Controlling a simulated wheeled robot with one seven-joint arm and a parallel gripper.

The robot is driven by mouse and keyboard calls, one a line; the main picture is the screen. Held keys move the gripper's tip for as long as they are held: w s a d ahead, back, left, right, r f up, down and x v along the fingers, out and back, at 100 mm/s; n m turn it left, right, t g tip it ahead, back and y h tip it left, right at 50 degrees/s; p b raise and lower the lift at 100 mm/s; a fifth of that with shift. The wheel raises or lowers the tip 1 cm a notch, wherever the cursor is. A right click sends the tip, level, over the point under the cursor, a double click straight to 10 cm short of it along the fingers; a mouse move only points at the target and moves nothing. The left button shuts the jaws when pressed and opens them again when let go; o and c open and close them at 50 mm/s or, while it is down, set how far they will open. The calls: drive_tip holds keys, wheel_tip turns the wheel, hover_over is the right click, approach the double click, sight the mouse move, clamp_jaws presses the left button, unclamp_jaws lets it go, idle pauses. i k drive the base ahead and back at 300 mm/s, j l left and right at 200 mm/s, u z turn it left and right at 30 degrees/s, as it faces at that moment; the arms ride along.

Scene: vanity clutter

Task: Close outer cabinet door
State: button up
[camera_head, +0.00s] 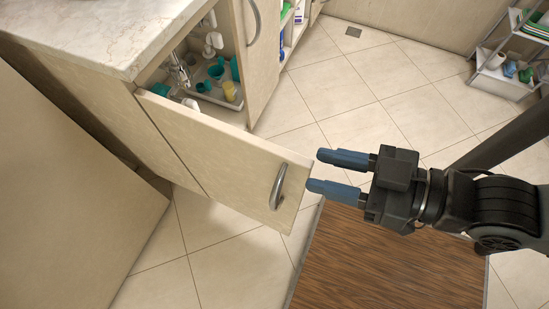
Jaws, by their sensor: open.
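The outer cabinet door (220,150) stands open and swings out from the vanity cabinet toward the lower right. A curved metal handle (278,186) is on its face near the free edge. The cabinet opening (240,105) shows behind the door, with pipes and several cups inside. My gripper (318,171) is to the right of the door's free edge. Its two blue fingers are apart, point left toward the edge and hold nothing. A small gap seems to separate the fingertips from the door.
A marble countertop (100,28) tops the cabinet. A second curved handle (253,22) is on the neighbouring door. A brown wooden mat (385,265) lies below my gripper. A metal rack (500,82) with items stands at the upper right. The tiled floor (350,75) between is clear.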

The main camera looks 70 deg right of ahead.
sight(263, 181)
drive_tip(key=k+j+u, duration=0.1)
drive_tip(key=u, duration=0.25)
drive_tip(key=k+j+u, duration=0.2)
drive_tip(key=u, duration=0.15)
drive_tip(key=k+j+u, duration=0.3)
drive_tip(key=i+l, duration=0.05)
drive_tip(key=l, duration=0.05)
